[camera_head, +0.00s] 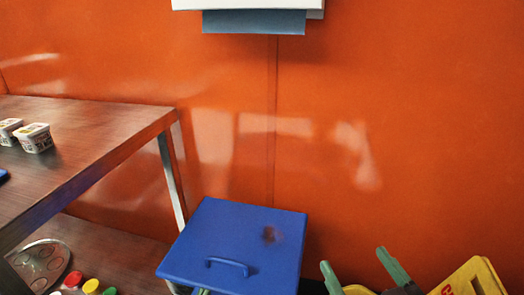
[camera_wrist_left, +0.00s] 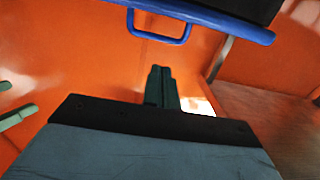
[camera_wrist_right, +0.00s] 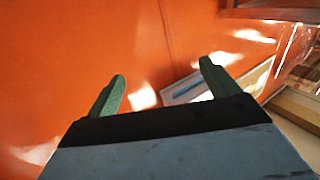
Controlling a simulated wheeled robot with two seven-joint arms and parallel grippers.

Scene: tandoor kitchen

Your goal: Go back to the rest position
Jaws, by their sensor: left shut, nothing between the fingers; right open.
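My left gripper (camera_head: 203,292) barely shows at the bottom edge of the head view, in front of the blue lid. In the left wrist view its fingers (camera_wrist_left: 160,86) are shut together with nothing between them. My right gripper (camera_head: 362,272) is at the bottom right of the head view, right of the lid, with its fingers spread. In the right wrist view the fingers (camera_wrist_right: 162,80) are wide apart and empty, against the orange wall.
A blue lid (camera_head: 225,235) with a handle is at bottom centre; its handle (camera_wrist_left: 160,40) also shows in the left wrist view. A metal table (camera_head: 90,135) with white tubs (camera_head: 35,138) stands left. A yellow object (camera_head: 475,280) is bottom right. The orange wall (camera_head: 420,120) is behind.

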